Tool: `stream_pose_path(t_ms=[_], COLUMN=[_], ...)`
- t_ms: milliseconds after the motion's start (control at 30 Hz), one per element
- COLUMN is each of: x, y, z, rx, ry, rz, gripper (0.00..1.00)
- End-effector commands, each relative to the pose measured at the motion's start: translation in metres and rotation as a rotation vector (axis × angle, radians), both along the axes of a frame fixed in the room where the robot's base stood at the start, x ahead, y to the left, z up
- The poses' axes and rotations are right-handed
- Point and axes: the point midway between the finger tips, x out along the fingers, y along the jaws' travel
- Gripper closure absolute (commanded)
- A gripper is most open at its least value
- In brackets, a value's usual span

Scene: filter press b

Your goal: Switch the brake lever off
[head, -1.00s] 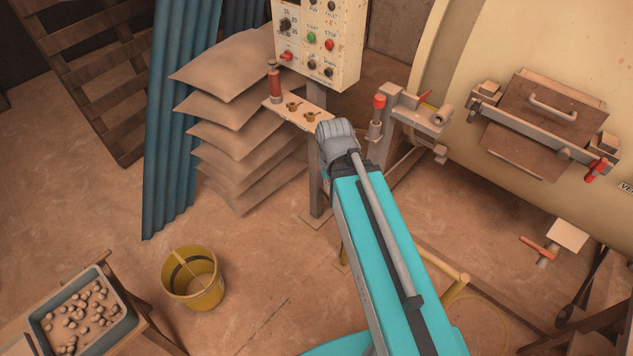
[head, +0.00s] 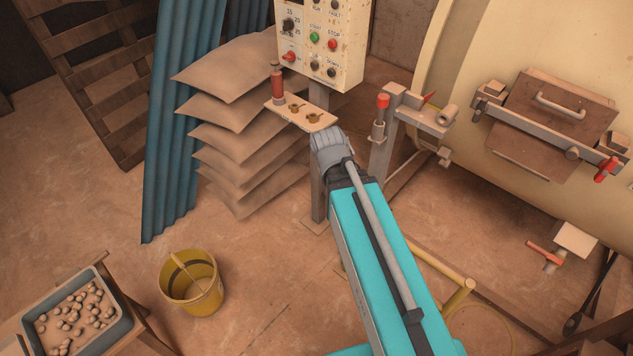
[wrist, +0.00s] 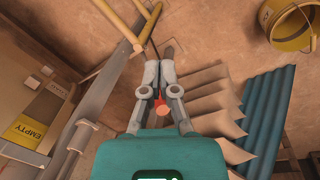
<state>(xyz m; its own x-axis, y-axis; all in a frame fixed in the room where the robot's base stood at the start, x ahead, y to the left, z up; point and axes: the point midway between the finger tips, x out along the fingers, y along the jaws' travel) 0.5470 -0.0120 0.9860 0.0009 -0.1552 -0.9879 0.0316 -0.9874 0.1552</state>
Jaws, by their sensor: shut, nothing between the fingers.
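The lever I take for the brake lever (head: 380,118) stands upright with a red grip on a grey post beside the cream drum. In the head view it is just right of my arm's grey end and apart from it. My gripper (wrist: 160,70) shows in the wrist view, its two grey fingers close together, with nothing held. A red-orange rounded piece (wrist: 162,109) shows between the finger bases in that view; I cannot tell whether it is the lever's grip or whether it touches. The fingers are hidden in the head view.
A control panel (head: 322,40) stands behind, with a small shelf (head: 318,121) carrying a red bottle (head: 277,84). Stacked sacks (head: 232,70) and blue corrugated sheets (head: 180,120) are left. A yellow bucket (head: 205,300) sits on open floor. A yellow rail (head: 455,295) is right of my arm.

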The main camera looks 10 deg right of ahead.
Motion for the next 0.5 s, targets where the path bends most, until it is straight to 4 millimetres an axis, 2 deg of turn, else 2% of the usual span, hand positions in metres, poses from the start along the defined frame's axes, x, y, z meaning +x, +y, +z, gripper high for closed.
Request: stream_pose_path(t_ms=[33, 100, 500], x=[0.004, 0.008, 0.034], y=[-0.001, -0.004, -0.019], z=[-0.018, -0.029, -0.083], rx=[-0.034, -0.090, -0.427], ry=[-0.001, -0.003, -0.032], rz=[0.009, 0.020, 0.082], gripper=[1.00, 1.00, 1.00])
